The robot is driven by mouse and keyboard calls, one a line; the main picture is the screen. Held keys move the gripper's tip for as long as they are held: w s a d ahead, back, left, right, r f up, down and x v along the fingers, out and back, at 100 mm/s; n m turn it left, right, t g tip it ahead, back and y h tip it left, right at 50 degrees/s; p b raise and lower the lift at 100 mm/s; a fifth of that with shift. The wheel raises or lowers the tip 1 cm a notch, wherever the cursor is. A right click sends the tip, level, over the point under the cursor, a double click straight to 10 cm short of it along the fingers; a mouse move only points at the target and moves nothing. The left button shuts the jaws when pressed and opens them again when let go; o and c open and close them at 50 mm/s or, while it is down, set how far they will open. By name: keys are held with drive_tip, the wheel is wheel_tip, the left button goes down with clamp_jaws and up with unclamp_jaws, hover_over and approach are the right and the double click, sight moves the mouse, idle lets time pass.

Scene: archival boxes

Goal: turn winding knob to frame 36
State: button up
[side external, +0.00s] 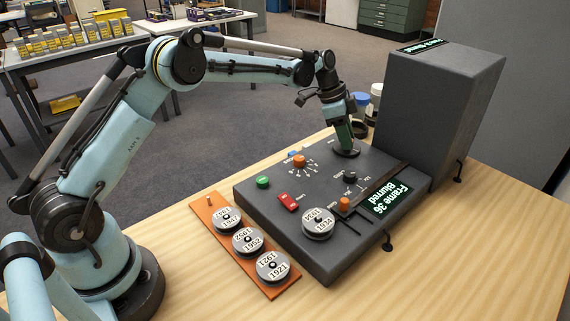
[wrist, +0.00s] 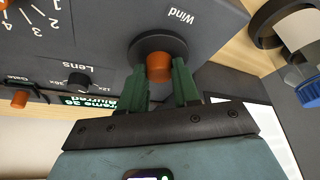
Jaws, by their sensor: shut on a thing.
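The winding knob is a dark disc with an orange centre (wrist: 158,67), beside the label "Wind" in the wrist view. In the side view its dark disc (side external: 346,153) shows at the back of the grey console (side external: 262,190). My gripper (wrist: 160,84) has its green fingers on both sides of the orange part and is shut on it. In the side view my gripper (side external: 345,138) points down onto the knob and hides its top. The console's display (side external: 389,199) reads "Frame 36" and "Blurred"; it also shows in the wrist view (wrist: 76,100).
A tall grey housing (side external: 438,110) rises right of the knob. The console top holds an orange dial (side external: 299,161), a lens knob (side external: 350,177), an orange slider (side external: 344,203), a red switch (side external: 288,201), a green button (side external: 263,182) and a reel (side external: 318,223). Several reels lie on an orange rack (side external: 207,213).

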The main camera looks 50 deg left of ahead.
drive_tip(key=o, duration=1)
drive_tip(key=shift+o, duration=0.2)
drive_tip(key=shift+r, duration=0.1)
drive_tip(key=v, duration=1.2)
drive_tip(key=shift+w, duration=0.1)
